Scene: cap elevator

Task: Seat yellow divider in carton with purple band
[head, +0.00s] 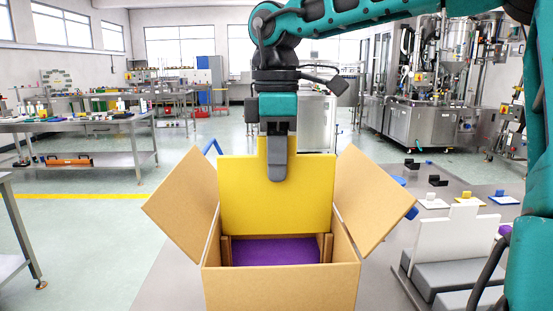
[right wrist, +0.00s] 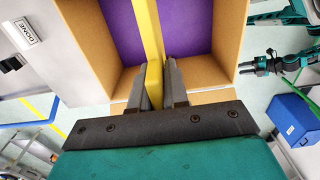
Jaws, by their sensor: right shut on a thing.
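The yellow divider (head: 240,195) hangs upright over the open brown carton (head: 280,285). My right gripper (head: 278,172) is shut on the divider's top tab. The divider's lower edge is above the purple area (head: 275,252) inside the carton, between two brown side pieces (head: 226,249) (head: 325,247). In the right wrist view the divider (right wrist: 153,80) is between the fingers of the right gripper (right wrist: 160,85), with purple (right wrist: 120,25) on both sides. A teal arm with a dark gripper (right wrist: 262,66), apparently my left, shows there; its jaw state is unclear.
The carton's side flaps (head: 183,205) (head: 376,200) stand spread outward. At right a white panel (head: 450,240) stands in a grey holder (head: 455,275), with small blocks on white plates (head: 433,203) behind. A DONE sign (right wrist: 23,30) and blue box (right wrist: 300,120) flank the carton.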

